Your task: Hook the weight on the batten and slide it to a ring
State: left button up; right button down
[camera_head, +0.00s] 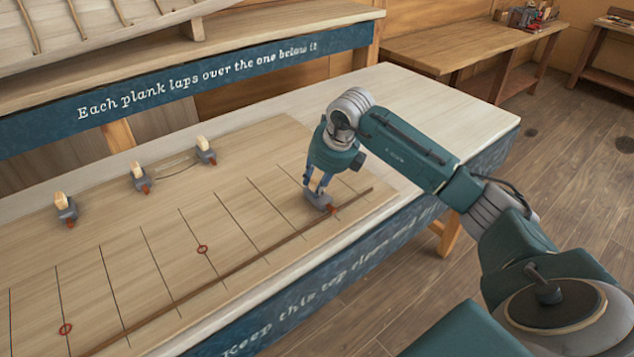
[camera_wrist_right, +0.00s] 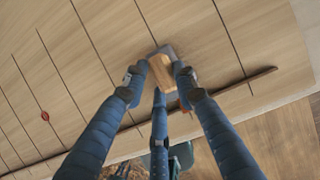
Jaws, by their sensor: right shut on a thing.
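My right gripper (camera_head: 318,186) points down and is shut on a weight (camera_head: 318,201), a grey block with a wooden grip. In the wrist view the wooden grip (camera_wrist_right: 163,73) sits between my fingers. The weight is low over the board beside the right part of the batten (camera_head: 252,254), a long thin brown strip. Its reddish hook (camera_head: 332,209) shows at the batten; I cannot tell whether it catches it. One red ring (camera_head: 202,249) is marked on a line left of the batten's middle, another ring (camera_head: 66,329) at lower left. My left gripper is not in view.
Three other weights (camera_head: 66,209), (camera_head: 139,178) and (camera_head: 205,151) stand along the board's far side, with a thin line or wire near two of them. The marked board (camera_head: 100,250) is otherwise clear. A lettered blue shelf edge (camera_head: 200,80) rises behind it.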

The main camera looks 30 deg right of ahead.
aim_at(316, 184)
jog(key=shift+w+r, duration=0.15)
jog(key=shift+w, duration=0.05)
jog(key=shift+w+a, duration=0.15)
jog(key=shift+w, duration=2.15)
jog(key=shift+b, duration=0.45)
jog(key=c, duration=1.3)
grip_release()
jog(key=shift+s, duration=0.1)
jog(key=shift+s+f, duration=0.15)
jog(key=shift+f, duration=0.1)
jog(key=v, duration=1.2)
jog(key=shift+a+r, duration=0.1)
jog(key=shift+r, duration=0.05)
